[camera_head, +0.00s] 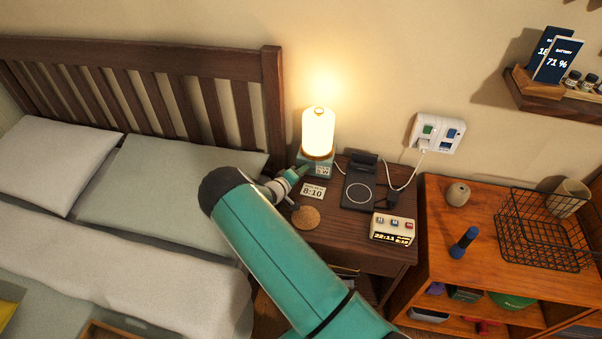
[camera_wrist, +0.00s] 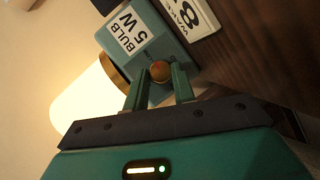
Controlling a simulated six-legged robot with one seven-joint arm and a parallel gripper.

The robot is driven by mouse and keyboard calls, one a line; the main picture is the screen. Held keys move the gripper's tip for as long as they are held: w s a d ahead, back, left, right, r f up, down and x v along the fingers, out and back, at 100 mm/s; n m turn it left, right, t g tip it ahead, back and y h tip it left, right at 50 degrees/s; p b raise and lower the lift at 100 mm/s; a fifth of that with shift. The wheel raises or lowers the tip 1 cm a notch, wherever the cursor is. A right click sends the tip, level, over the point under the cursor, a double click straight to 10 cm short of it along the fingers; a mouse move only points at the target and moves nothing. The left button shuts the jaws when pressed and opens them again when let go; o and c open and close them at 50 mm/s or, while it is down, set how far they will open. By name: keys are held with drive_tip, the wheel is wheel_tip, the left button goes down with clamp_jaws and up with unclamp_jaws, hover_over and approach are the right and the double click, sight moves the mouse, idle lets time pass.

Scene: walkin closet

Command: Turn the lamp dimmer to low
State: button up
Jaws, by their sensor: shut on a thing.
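The lamp (camera_head: 318,133) stands lit on the nightstand, with a glowing cylindrical shade, a brass collar and a teal base. In the wrist view, the lamp base (camera_wrist: 150,50) carries a "BULB 5 W" label, and the bright shade (camera_wrist: 85,105) lies to the left. A small round brass-coloured dimmer knob (camera_wrist: 160,70) sticks out from the base. My gripper (camera_head: 301,171) reaches the lamp base from the front. In the wrist view, my gripper (camera_wrist: 159,76) has its two teal fingers shut on the knob, one on each side. The knob's marking cannot be seen.
The nightstand (camera_head: 345,228) also holds a "8:10" card (camera_head: 313,191), a cork coaster (camera_head: 306,217), a black charging stand (camera_head: 359,193) and a clock (camera_head: 394,229). The bed (camera_head: 190,160) is left; an orange shelf unit (camera_head: 490,265) with a wire basket (camera_head: 540,230) is right.

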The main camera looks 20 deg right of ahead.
idle(0.5)
drive_tip(key=o, duration=1)
drive_tip(key=v, duration=1.3)
drive_tip(key=shift+s+a, duration=0.2)
drive_tip(key=shift+a, duration=0.15)
